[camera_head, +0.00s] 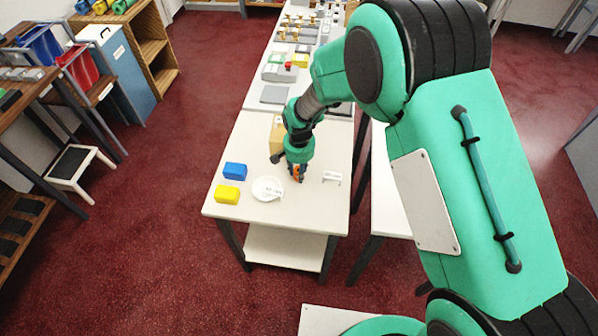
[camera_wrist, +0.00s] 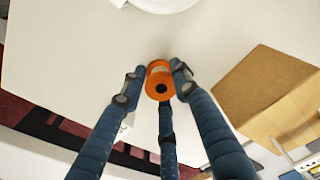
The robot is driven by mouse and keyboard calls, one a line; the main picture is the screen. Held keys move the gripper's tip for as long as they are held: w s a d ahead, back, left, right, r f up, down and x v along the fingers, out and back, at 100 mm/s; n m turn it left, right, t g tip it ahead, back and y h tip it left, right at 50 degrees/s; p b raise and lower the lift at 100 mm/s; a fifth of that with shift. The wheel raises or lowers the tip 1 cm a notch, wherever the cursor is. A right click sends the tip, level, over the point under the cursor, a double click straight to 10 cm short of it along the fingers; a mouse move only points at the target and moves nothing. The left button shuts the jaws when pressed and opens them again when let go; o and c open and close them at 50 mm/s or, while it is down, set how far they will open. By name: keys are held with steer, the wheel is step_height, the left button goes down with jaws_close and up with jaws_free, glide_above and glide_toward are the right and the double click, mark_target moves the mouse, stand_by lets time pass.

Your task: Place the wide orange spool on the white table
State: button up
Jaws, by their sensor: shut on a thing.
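The orange spool (camera_wrist: 159,80) sits between the fingers of my gripper (camera_wrist: 157,84) in the wrist view. Its round end with a dark centre hole faces the camera. My gripper is shut on it, with fingers on both sides and a third below. In the head view my gripper (camera_head: 297,173) points down over the white table (camera_head: 317,213), and only a bit of orange shows between the fingers. The spool is at or just above the white top; I cannot tell whether it touches.
A white plate (camera_head: 267,189) lies left of my gripper, with a blue block (camera_head: 235,171) and a yellow block (camera_head: 227,194) further left. A cardboard box (camera_wrist: 265,95) stands close by. A small white stand (camera_head: 332,178) is to the right. The table's front right is clear.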

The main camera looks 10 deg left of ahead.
steer(key=shift+f, duration=0.15)
steer(key=o, duration=1)
steer(key=r, duration=0.4)
steer(key=r+p, duration=0.1)
steer(key=r, duration=0.3)
steer(key=r+p, duration=0.1)
steer(key=r, duration=0.3)
steer(key=shift+s+d+r, duration=0.1)
steer(key=shift+s+r, duration=0.05)
steer(key=shift+s, duration=0.2)
steer(key=shift+r, duration=0.1)
